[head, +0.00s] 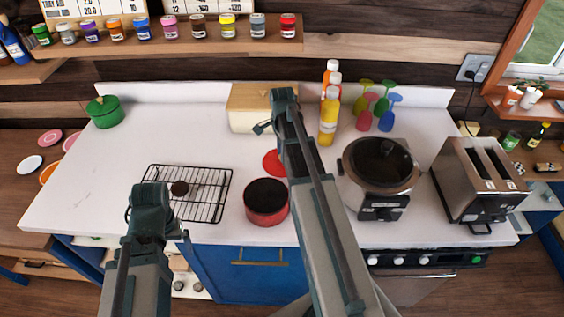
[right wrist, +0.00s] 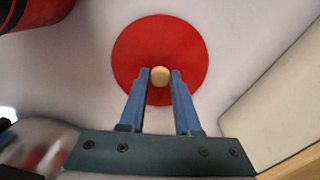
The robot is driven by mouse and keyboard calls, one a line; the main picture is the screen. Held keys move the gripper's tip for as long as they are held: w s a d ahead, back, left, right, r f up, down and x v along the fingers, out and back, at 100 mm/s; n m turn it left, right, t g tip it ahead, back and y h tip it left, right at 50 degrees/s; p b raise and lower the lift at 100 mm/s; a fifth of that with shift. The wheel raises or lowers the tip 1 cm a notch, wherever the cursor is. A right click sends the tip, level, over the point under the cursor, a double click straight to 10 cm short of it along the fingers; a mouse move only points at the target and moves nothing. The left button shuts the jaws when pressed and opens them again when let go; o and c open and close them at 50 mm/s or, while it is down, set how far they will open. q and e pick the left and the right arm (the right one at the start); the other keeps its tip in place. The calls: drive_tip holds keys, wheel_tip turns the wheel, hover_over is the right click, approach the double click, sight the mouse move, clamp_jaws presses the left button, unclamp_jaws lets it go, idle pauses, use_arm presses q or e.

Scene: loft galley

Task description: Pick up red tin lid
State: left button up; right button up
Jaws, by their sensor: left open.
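The red tin lid (head: 272,162) is a flat red disc on the white counter, just behind the red tin (head: 267,200); my right arm covers part of it in the head view. In the right wrist view the lid (right wrist: 160,35) fills the upper middle, its pale round knob between the fingertips. My right gripper (right wrist: 160,75) is shut on the knob, with a finger against each side. I cannot tell whether the lid touches the counter. My left gripper (head: 150,198) is open and empty, near the counter's front edge, left of the tin.
A wire rack (head: 215,180) with a dark round item lies left of the tin. A cream box (head: 245,115) stands behind the lid. Bottles (head: 328,120), coloured glasses, a cooker (head: 380,172) and a toaster (head: 482,175) stand to the right. The counter's left part is mostly clear.

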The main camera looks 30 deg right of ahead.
clamp_jaws()
use_arm(q)
drive_tip(key=shift+r, duration=0.15)
use_arm(e)
drive_tip(key=shift+r, duration=0.1)
